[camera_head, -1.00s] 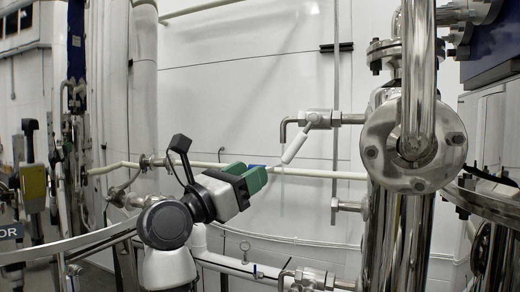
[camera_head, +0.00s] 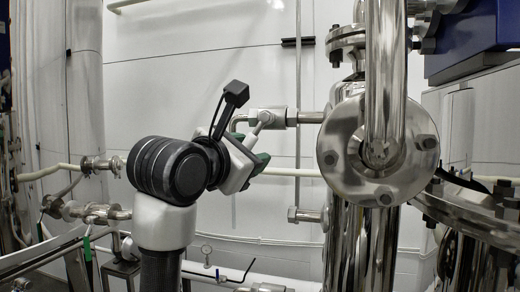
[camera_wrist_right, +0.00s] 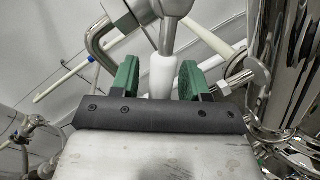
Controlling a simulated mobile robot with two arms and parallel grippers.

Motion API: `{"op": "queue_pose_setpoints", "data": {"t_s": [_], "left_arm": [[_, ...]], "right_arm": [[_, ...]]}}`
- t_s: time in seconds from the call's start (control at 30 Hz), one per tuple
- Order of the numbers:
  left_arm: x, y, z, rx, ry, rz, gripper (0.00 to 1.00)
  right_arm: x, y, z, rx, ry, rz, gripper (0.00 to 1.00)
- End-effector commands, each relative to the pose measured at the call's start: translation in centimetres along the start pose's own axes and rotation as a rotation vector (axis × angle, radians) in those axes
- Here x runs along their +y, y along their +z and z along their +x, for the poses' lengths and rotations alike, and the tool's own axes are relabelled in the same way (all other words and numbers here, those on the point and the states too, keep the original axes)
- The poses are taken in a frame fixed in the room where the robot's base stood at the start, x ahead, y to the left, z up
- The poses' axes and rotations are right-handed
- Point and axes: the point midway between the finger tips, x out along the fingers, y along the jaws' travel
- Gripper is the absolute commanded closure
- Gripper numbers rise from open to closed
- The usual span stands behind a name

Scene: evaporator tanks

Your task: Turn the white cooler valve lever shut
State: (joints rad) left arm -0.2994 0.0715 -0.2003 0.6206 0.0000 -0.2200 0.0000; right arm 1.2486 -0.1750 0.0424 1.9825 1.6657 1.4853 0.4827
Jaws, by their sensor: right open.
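The white cooler valve lever (camera_head: 257,130) hangs slanting down and left from a steel valve (camera_head: 270,117) on a bent pipe. Its lower part is hidden behind my right gripper (camera_head: 258,164) in the head view. In the right wrist view the lever's white sleeve (camera_wrist_right: 163,74) stands between the two green fingers of my right gripper (camera_wrist_right: 159,80). The fingers are open, with a visible gap on each side of the lever. My left gripper is not in view.
A large steel flange and column (camera_head: 378,150) stand close to the right of the valve. A pale horizontal pipe (camera_head: 300,172) runs behind my gripper. A lower pipe stub (camera_head: 302,215) sits beneath.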

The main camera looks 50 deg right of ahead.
Motion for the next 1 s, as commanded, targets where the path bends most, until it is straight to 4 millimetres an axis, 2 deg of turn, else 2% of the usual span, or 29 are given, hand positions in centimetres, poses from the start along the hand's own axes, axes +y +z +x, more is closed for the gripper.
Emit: {"op": "queue_pose_setpoints", "data": {"t_s": [0.4, 0.7, 1.0], "left_arm": [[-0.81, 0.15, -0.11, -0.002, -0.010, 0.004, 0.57], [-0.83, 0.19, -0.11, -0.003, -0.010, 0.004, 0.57], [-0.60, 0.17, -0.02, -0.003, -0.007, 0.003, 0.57]], "right_arm": [[-0.01, 0.00, 0.25, 0.001, 0.003, 0.000, 0.55], [0.00, 0.00, 0.25, 0.001, 0.003, -0.001, 1.00], [-0.11, 0.00, 0.58, -0.001, 0.004, -0.007, 1.00]]}}
